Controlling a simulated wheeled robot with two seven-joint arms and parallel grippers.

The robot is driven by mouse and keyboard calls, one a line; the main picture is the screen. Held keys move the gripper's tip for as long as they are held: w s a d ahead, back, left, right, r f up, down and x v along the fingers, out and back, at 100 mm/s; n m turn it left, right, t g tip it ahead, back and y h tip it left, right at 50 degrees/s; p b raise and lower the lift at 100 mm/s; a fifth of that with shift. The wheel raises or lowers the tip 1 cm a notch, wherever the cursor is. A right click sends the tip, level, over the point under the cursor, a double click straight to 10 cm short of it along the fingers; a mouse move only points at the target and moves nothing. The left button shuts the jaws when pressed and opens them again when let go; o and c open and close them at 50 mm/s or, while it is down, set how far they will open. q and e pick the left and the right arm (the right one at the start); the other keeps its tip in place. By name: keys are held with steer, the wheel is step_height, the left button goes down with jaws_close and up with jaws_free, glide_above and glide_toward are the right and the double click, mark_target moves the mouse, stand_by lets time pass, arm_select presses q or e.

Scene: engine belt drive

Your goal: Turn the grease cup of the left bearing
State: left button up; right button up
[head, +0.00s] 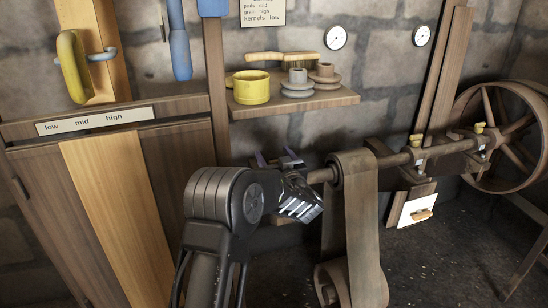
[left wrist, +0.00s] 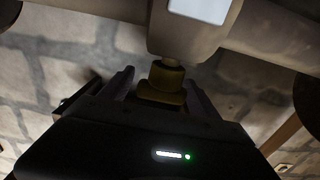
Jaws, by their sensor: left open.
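My left gripper (head: 275,157) is at the left end of the shaft in the head view, its fingers reaching toward the wall. It hides most of the left bearing there. In the left wrist view a dull brass grease cup (left wrist: 166,78) sits against the pale bearing block (left wrist: 190,35). The open fingers of my left gripper (left wrist: 160,88) stand on either side of the cup, with a visible gap at each side. The cup's lower part is hidden behind the gripper body. My right gripper is not in view.
The shaft (head: 396,160) runs right, carrying a wide belt (head: 361,220) beside my left gripper. Two bearings with yellow cups (head: 416,140) and (head: 479,128) sit further right, near a large wheel (head: 463,110). A shelf (head: 300,101) with a yellow pot (head: 251,88) hangs above.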

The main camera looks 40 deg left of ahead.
arm_select(q)
steer(key=c, duration=1.4)
steer(key=shift+o, duration=0.2)
steer(key=shift+m+t+h, duration=0.3)
steer(key=shift+w+d+f+m+t+h+b, duration=0.15)
steer(key=shift+m+t+h+b, duration=0.65)
steer(key=shift+t+b, duration=0.2)
steer(key=m+t+h+b, duration=0.2)
steer(key=b, duration=0.1)
steer(key=m+h+b, duration=0.1)
steer(key=h+b, duration=0.1)
steer(key=shift+w+d+f+t, duration=0.1)
steer(key=shift+w+d+t, duration=0.2)
steer(key=shift+t, duration=0.1)
steer(key=shift+d+r+m+t+h+b, duration=0.2)
steer(key=shift+m+t+h+b, duration=0.1)
steer(key=shift+m+h+b, duration=0.3)
steer(key=o, duration=1.4)
steer(key=shift+c, duration=0.2)
